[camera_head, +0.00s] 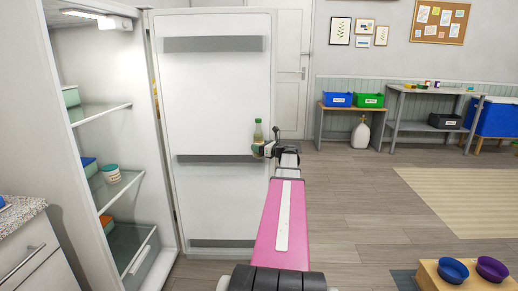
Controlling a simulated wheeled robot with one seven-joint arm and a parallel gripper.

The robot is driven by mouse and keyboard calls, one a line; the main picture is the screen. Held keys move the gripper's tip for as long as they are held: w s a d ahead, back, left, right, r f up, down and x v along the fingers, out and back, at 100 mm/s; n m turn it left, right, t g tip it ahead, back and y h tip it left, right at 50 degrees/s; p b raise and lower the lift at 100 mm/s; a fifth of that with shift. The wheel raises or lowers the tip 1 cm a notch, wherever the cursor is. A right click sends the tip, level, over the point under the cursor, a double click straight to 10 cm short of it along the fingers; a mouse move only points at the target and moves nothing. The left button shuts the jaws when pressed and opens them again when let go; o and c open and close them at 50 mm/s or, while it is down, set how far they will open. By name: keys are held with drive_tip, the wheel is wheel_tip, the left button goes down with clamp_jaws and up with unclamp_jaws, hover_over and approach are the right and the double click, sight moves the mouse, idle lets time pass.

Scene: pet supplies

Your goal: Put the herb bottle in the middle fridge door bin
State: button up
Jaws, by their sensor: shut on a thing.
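The fridge stands open at the left, and its white door (215,100) is swung wide with its inner side facing me. Three grey door bins cross it: a top bin (213,44), the middle bin (210,158) and a bottom bin (222,243).
Fridge shelves (100,112) hold a jar (111,173) and boxes. A counter (25,220) is at the lower left. Right of the door the floor (355,215) is open. A low stand with bowls (453,270) is at the lower right.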

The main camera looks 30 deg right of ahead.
drive_tip(key=shift+f, duration=0.25)
drive_tip(key=shift+f, duration=0.65)
drive_tip(key=o, duration=1)
drive_tip(key=shift+r, duration=0.5)
drive_tip(key=v, duration=1.2)
drive_tip(key=shift+r, duration=0.1)
